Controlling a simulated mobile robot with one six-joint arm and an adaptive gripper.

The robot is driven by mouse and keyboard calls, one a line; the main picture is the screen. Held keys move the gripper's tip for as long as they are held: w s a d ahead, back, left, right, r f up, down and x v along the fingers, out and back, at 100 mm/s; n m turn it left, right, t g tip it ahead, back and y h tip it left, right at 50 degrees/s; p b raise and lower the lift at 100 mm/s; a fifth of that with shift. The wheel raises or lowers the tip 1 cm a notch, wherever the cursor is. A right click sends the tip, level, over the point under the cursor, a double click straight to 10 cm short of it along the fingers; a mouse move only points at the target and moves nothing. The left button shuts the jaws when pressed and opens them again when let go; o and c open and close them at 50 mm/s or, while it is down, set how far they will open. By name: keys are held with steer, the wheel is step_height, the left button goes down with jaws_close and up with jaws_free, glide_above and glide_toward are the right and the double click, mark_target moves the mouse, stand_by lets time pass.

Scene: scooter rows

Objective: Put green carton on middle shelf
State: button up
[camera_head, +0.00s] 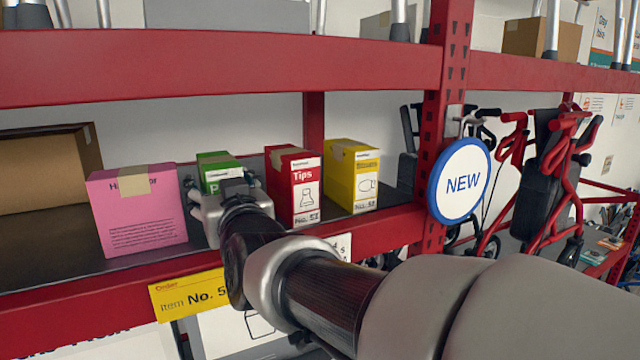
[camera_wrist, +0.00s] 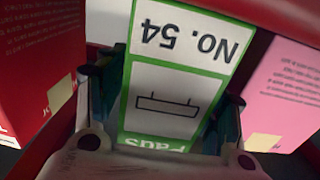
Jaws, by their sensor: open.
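The green carton (camera_head: 217,160) stands upright on the dark shelf (camera_head: 45,250), between a pink carton and a red carton. My gripper (camera_head: 222,190) is in front of it and hides most of its lower part. In the wrist view the green carton (camera_wrist: 165,105) appears upside down, with a white label reading "No. 54". The fingers of my gripper (camera_wrist: 163,95) are open, one on each side of the carton. I cannot tell whether they touch it.
A pink carton (camera_head: 135,215) stands to the left, and red (camera_head: 295,185) and yellow (camera_head: 352,175) cartons to the right. A brown box (camera_head: 45,165) is at the far left. A red beam (camera_head: 220,65) runs above. A red post (camera_head: 440,130) with a round "NEW" sign (camera_head: 461,182) stands right.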

stand_by(0.3)
steer(key=shift+r+p, duration=0.25)
steer(key=shift+p, duration=0.1)
steer(key=b+v, duration=0.2)
steer(key=v, duration=0.9)
steer(key=s+d+f+m+g+h, duration=0.1)
steer(key=s+d+f+g+h, duration=0.2)
steer(key=d+f, duration=0.5)
steer(key=s+d+f+m+g+h, duration=0.2)
steer(key=d+f, duration=0.6)
steer(key=s+d+f+m+g+h, duration=0.3)
steer(key=s+d+f+g+h, duration=0.1)
steer(key=s+d+f, duration=0.7)
steer(key=s+d+g, duration=0.1)
steer(key=s, duration=0.2)
steer(key=shift+d+g+h, duration=0.2)
steer(key=shift+g+h, duration=0.1)
steer(key=shift+s+f, duration=0.1)
step_height(320, 180, down, 27)
steer(key=b, duration=2.6)
steer(key=shift+r+b, duration=0.25)
steer(key=shift+b, duration=0.1)
